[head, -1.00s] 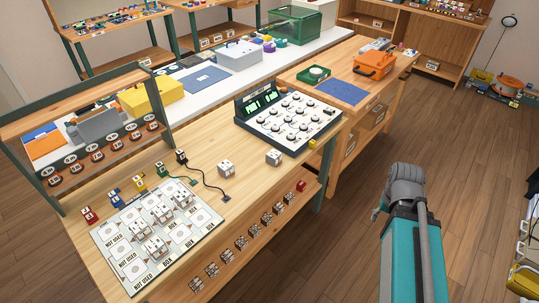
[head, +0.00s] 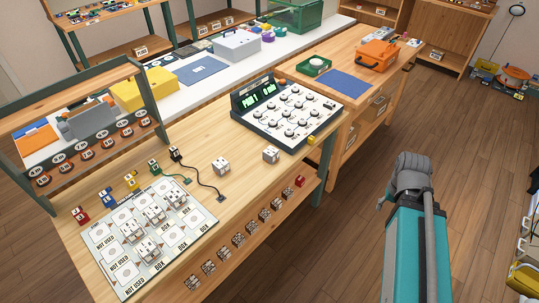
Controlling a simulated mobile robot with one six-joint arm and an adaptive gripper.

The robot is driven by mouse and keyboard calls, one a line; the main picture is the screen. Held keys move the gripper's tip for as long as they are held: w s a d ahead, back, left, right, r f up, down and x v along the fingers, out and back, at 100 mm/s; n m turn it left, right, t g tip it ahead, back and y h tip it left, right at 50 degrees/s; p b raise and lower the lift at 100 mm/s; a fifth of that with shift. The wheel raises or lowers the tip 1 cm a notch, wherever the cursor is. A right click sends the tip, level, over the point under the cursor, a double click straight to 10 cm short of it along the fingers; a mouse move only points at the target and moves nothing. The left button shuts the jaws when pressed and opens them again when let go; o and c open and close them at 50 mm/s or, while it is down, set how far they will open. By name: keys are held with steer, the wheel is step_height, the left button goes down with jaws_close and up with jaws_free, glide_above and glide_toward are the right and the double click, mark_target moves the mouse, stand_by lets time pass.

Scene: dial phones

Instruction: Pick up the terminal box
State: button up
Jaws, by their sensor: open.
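The terminal boxes look like small white cubes with dark marks on their faces. One terminal box (head: 222,165) stands alone on the wooden bench (head: 215,200), and a second terminal box (head: 270,155) stands to its right, closer to the dial panel. Which cube the task means, I cannot tell. My arm shows at the lower right, over the floor and clear of the bench. My gripper's fingers are not visible.
A dial panel (head: 285,112) with green displays stands at the bench's right end. A black cable lies beside the left lone cube. Coloured connectors line the board's back edge. An upright rack (head: 160,105) stands at the left. An orange case (head: 378,55) sits on the further table.

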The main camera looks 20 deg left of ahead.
steer(key=o, duration=0.4)
steer(key=shift+o, duration=1)
steer(key=shift+w+a+f, duration=0.15)
steer(key=shift+w+a, duration=0.05)
steer(key=w+a+f+n+t+h+b, duration=0.25)
steer(key=w+a+n+b, duration=0.2)
steer(key=a+n, duration=0.45)
steer(key=w+a+f+n+t+h+b, duration=0.25)
steer(key=w+a+n+b, duration=0.2)
steer(key=a+n, duration=0.5)
steer(key=s+a+r+n+t+b, duration=0.1)
steer(key=a+n, duration=0.3)
steer(key=a, duration=0.5)
steer(key=s+a+n+t+b, duration=0.1)
steer(key=a+n+t, duration=0.3)
steer(key=a, duration=0.5)
steer(key=s+a+r+n+t+b, duration=0.1)
steer(key=a+n+t+b, duration=0.1)
steer(key=a+n, duration=0.3)
steer(key=shift+s+a+r+b, duration=0.15)
steer(key=shift+a+b, duration=0.1)
steer(key=shift+a, duration=0.95)
steer(key=shift+w+a+r+b, duration=0.1)
steer(key=shift+a+r+b, duration=0.1)
steer(key=shift+a, duration=0.95)
steer(key=shift+s+a+r+n+t+y, duration=0.1)
steer(key=shift+s+a+n+t+y, duration=0.25)
steer(key=shift+a+t, duration=0.1)
